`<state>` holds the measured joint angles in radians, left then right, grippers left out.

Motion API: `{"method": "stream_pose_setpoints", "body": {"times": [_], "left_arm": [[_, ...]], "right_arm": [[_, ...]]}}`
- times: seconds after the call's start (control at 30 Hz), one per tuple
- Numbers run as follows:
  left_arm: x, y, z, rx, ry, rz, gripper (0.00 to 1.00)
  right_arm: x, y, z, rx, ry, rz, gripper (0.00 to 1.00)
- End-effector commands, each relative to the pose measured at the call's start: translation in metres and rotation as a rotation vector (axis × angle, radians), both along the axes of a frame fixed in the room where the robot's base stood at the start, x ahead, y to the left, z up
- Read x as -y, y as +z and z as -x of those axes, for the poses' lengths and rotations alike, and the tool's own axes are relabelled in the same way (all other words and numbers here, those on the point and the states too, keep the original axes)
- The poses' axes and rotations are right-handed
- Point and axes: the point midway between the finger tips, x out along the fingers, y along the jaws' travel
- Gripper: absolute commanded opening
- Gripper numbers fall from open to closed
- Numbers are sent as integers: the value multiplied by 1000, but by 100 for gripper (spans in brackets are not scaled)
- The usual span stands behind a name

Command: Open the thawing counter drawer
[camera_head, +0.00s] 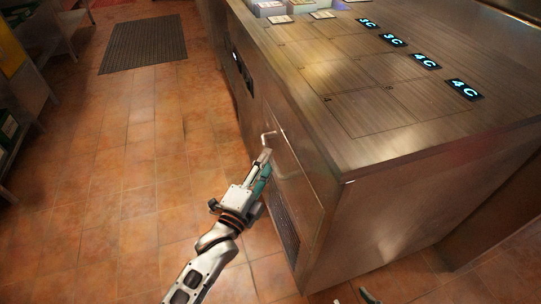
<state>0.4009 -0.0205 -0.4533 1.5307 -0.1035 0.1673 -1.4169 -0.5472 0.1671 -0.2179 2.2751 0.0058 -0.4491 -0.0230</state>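The thawing counter (310,110) is a large metal unit with a brown, wood-like top, filling the middle and right. Its left-facing front has a drawer panel (290,172) with a light bar handle (268,135) near its upper edge. The panel looks flush with the front. My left gripper (264,157) is close to the front, its fingertips just below the handle. The fingers overlap from this angle, so their gap and any contact with the handle are unclear. My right gripper (355,297) shows only as two dark tips, spaced apart, at the bottom edge.
Lit temperature displays (425,61) line the counter top, with packages (270,8) at its far end. A dark vent grille (284,228) is low on the front. The tiled floor (130,190) to the left is open, with a dark mat (145,45). Shelving (18,105) stands far left.

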Motion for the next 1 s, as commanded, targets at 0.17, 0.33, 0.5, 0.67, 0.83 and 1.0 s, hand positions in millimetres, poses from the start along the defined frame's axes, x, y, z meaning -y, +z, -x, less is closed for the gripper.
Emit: {"method": "stream_pose_setpoints", "body": {"times": [0.17,0.33,0.5,0.67,0.83,1.0], "left_arm": [[9,0,-18,-4,0,0,29],[12,2,-23,-4,0,0,29],[12,3,-24,-2,1,0,29],[11,3,-23,-2,1,0,0],[11,3,-23,-2,1,0,0],[5,4,-22,-1,1,-3,0]], "right_arm": [[-3,0,0,1,1,-9,40],[-5,5,-5,14,2,-16,40],[-6,7,-9,23,2,-17,40],[-6,7,-9,23,2,-18,40],[-6,6,-7,20,3,-18,40],[-6,8,-5,19,3,-16,40]]}}
